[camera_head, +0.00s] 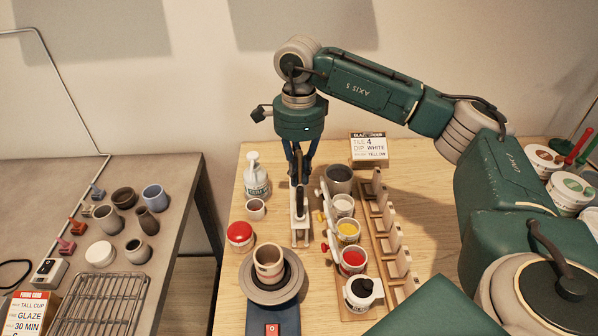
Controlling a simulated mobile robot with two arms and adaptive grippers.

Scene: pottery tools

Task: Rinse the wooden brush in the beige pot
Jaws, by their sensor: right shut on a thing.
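My right gripper (299,183) points down over the middle of the wooden table. It is shut on a thin, dark, upright thing, which I take to be the wooden brush; the fingers hide most of it. Just below is a pale narrow stand (301,236); I cannot tell whether the held thing touches it. A beige pot (268,266) stands upright on the round grey wheel (252,294), nearer the front and left of the gripper. A smaller pale pot (256,208) with a reddish inside stands left of the gripper. My left gripper is not in view.
Right of the gripper stand a dark grey pot (338,179), a yellow glaze pot (348,231) and a red one (352,261), beside a wooden rack (388,235). A sign (369,150) stands behind.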

